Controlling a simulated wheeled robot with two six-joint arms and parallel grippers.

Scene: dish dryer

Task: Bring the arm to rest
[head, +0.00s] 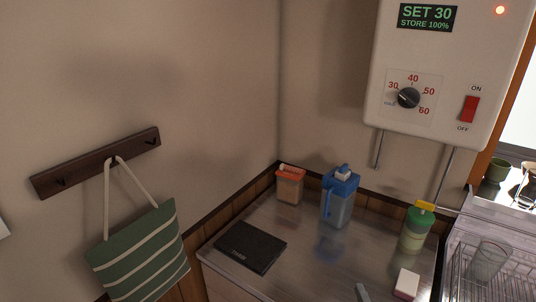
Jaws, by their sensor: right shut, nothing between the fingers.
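My left gripper is not in view.
A wire rack (500,262) holds a glass (489,260). A water heater (445,70) and striped bag (140,255) hang on walls.

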